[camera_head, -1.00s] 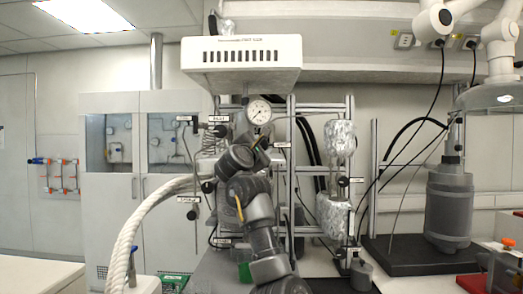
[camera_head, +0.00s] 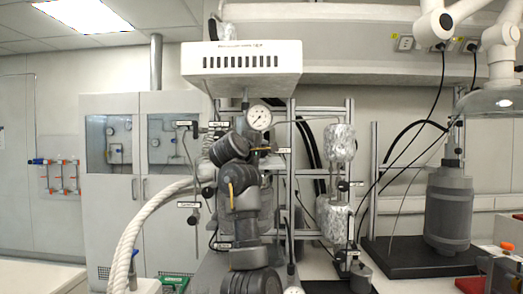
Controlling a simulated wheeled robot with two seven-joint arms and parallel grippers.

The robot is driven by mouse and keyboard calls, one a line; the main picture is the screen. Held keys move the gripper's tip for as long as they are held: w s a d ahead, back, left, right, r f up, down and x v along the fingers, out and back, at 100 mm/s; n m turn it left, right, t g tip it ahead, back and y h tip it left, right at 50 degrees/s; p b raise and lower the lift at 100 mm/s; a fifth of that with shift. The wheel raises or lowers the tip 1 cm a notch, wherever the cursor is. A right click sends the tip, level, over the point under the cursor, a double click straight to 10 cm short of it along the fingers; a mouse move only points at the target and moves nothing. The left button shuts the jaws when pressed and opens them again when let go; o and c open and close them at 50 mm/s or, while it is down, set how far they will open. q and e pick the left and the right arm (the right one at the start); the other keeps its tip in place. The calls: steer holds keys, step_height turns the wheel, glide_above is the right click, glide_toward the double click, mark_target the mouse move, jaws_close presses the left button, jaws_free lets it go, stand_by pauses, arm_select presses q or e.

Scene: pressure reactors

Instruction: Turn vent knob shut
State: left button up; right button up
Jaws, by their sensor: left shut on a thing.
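My left gripper (camera_head: 262,151) is in the middle of the reactor stand, just below the round pressure gauge (camera_head: 258,116). My dark arm rises in front of the stand from the bottom. The gripper's jaws are shut on a small part beside a white label (camera_head: 284,150), which I take to be the vent knob. The fingers and wrist cover the knob, so its angle cannot be seen. The label's text is too small to read. My right gripper is not in view.
A white slotted box (camera_head: 242,61) overhangs the stand. A thick white hose (camera_head: 130,229) curves in at left. Foil-wrapped cylinders (camera_head: 340,142) stand on the frame at right. A grey motor-like vessel (camera_head: 449,205) stands further right.

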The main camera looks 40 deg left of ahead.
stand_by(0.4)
arm_select(q)
steer(key=o, duration=1)
steer(key=shift+c, duration=0.2)
